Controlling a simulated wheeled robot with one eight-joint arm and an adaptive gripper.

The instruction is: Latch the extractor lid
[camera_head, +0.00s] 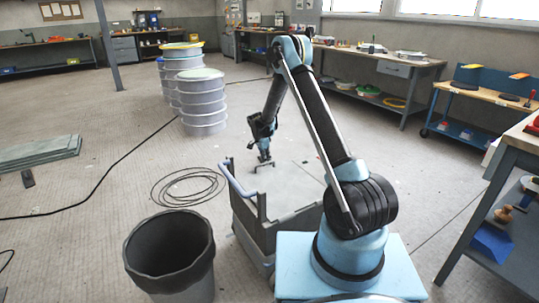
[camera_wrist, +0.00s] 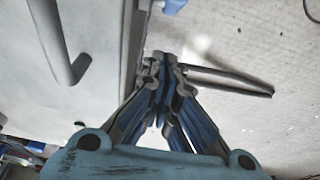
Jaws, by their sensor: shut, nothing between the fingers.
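The extractor (camera_head: 258,235) is a low grey wheeled box with a push handle (camera_head: 236,182) at its left end. Its pale flat lid (camera_head: 290,188) lies flat on top, partly hidden by my arm. In the wrist view the lid (camera_wrist: 90,95) fills the left side, with a grey bar handle (camera_wrist: 62,50) on it. My gripper (camera_head: 264,163) points down at the lid's far edge. In the wrist view my gripper (camera_wrist: 163,65) is shut and empty, close beside that edge. A dark rod (camera_wrist: 235,82), possibly the latch lever, sticks out right of the fingertips; whether they touch is unclear.
A black bin (camera_head: 170,255) stands left of the extractor. A cable coil (camera_head: 188,186) lies on the floor behind it. Pale drums (camera_head: 202,103) stand farther back. A workbench (camera_head: 510,150) is at the right. The floor beyond the extractor is mostly clear.

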